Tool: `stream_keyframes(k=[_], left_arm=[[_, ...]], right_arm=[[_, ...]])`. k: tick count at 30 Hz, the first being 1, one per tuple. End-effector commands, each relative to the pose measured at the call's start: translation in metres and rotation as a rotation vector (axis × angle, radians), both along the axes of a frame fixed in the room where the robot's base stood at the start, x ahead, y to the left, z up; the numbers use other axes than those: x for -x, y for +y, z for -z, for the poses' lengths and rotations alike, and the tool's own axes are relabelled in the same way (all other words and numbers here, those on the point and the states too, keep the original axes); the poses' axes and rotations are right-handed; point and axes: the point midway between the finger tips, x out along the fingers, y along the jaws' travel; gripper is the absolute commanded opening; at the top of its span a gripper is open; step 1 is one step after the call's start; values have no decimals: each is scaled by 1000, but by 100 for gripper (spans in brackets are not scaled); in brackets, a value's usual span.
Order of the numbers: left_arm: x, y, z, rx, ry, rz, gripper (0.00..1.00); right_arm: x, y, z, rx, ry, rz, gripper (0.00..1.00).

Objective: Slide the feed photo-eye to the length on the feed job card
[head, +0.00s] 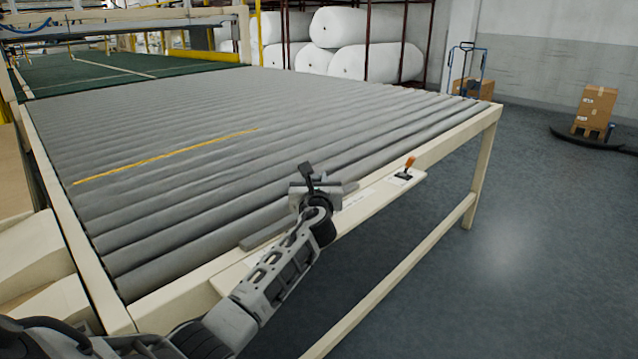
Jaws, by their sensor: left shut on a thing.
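My left gripper (312,192) reaches over the near edge of the roller table (180,150). It is shut on a small dark part that looks like the photo-eye (307,170), at a grey rail (262,236) along that edge. The gripper hides much of this part and the middle of the rail. A pale strip (358,197) with markings too small to read lies to the right of the gripper. I cannot make out a feed job card. My right gripper is out of view.
An orange-topped lever (409,164) stands on the cream side shelf (385,190), right of the gripper. A yellow line (165,156) crosses the rollers. White wadding rolls (375,63) sit on a rack behind. Boxes (595,108) stand at the right; the floor in front is clear.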

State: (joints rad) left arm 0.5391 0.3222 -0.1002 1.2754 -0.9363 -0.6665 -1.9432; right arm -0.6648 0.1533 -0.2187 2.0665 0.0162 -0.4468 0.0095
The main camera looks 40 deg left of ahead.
Motion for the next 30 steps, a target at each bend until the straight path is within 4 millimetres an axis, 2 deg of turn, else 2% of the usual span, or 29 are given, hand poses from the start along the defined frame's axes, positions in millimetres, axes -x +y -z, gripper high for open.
stream_keyframes(k=[5, 6, 8, 20, 23, 30], left_arm=[[-1, -1, 0, -1, 1, 1, 0], [-1, -1, 0, -1, 1, 1, 36], [-1, -1, 0, -1, 1, 1, 50], [5, -6, 1, -1, 2, 2, 50], [16, -14, 0, -1, 2, 4, 50], [62, -47, 1, 0, 2, 4, 50]], right_arm=[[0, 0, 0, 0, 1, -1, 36], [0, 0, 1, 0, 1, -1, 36], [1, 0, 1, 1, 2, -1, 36], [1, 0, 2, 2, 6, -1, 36], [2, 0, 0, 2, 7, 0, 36], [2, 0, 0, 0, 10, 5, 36]])
